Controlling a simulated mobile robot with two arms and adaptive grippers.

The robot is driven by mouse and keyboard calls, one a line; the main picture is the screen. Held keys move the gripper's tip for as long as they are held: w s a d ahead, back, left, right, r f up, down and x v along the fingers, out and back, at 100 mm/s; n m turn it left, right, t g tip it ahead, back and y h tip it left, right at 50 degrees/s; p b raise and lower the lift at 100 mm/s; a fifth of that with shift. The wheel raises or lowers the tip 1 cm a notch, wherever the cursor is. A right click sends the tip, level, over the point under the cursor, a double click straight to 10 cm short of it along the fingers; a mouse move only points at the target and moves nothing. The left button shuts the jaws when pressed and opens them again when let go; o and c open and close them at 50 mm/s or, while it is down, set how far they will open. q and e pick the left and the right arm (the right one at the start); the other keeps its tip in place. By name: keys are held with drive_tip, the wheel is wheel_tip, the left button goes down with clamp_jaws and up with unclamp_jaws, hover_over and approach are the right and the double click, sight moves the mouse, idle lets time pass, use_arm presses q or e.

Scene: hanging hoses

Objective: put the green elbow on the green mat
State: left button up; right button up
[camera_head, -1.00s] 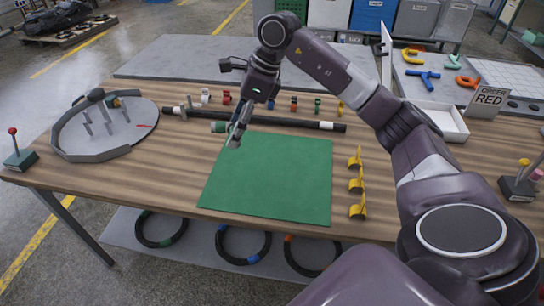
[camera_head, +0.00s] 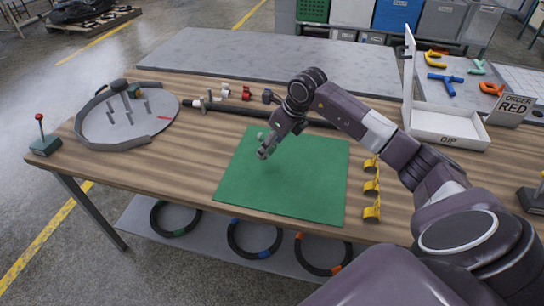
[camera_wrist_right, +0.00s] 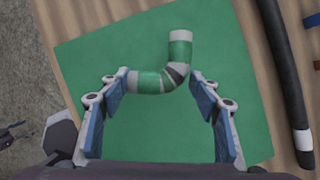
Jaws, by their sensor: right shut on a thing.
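The green elbow (camera_wrist_right: 150,80), a bent pipe piece with green, grey and white bands, lies between the fingertips of my right gripper (camera_wrist_right: 162,82) in the right wrist view. The fingers are shut on it, one at each side. The green mat (camera_wrist_right: 160,135) fills the space behind it. In the head view my right gripper (camera_head: 265,152) is over the back left part of the green mat (camera_head: 295,185); the elbow is mostly hidden there. I cannot tell whether the elbow touches the mat. My left gripper is not in view.
A dark hose (camera_head: 235,108) lies behind the mat. Yellow clips (camera_head: 371,188) stand along the mat's right side. A round grey fixture (camera_head: 150,125) with pegs is at the left. A white DIP tray (camera_head: 450,128) is at the right. The mat's front part is clear.

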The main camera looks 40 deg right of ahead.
sight(268, 164)
wheel_tip(268, 164, down, 6)
drive_tip(key=shift+r+p, duration=0.15)
drive_tip(key=shift+p, duration=0.25)
drive_tip(key=shift+f, duration=0.25)
drive_tip(key=o, duration=1.1)
drive_tip(key=shift+f, duration=0.1)
drive_tip(key=shift+r, duration=0.2)
drive_tip(key=b+v, duration=0.1)
drive_tip(key=v, duration=1.1)
drive_tip(key=shift+b, duration=0.4)
drive_tip(key=shift+f, duration=0.1)
